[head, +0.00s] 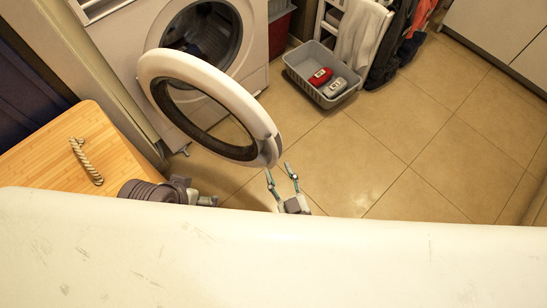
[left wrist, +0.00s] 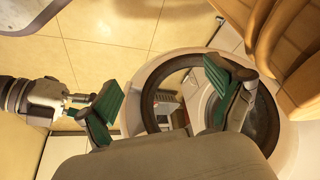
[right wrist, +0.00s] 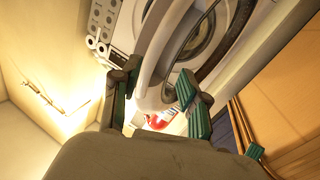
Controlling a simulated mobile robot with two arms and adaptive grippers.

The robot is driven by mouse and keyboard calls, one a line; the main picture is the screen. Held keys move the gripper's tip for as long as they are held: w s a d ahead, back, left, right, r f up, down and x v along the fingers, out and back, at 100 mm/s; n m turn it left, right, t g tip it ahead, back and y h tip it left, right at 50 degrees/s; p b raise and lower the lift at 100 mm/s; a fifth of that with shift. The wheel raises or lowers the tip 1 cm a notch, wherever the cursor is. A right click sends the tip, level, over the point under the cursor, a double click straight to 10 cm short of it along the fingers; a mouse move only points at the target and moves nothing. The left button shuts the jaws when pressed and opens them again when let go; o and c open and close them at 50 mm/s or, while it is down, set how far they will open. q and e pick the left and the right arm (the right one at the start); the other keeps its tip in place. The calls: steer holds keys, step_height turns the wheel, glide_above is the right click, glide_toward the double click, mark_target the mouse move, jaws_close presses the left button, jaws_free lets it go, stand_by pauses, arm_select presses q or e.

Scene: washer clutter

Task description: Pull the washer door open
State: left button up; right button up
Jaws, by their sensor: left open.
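The washer (head: 262,62) stands at the top of the head view. Its round door (head: 190,62), a white ring with a dark inner rim, stands swung out from the dark drum opening. My right gripper (head: 281,175) is open just below the door's free edge. In the right wrist view the white door rim (right wrist: 152,85) shows between its spread fingers (right wrist: 158,104); I cannot tell whether they touch it. My left gripper (left wrist: 163,95) is open and empty, with the door ring (left wrist: 150,78) beyond it. In the head view its fingers are mostly hidden.
A wooden top (head: 40,150) with a rope handle (head: 86,160) is at the left. A grey basket (head: 300,66) holding a red and a grey item sits on the tiles. Clothes (head: 390,45) hang behind it. Floor at the right is clear.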

steer(key=v, duration=0.6)
steer(key=shift+f, duration=0.1)
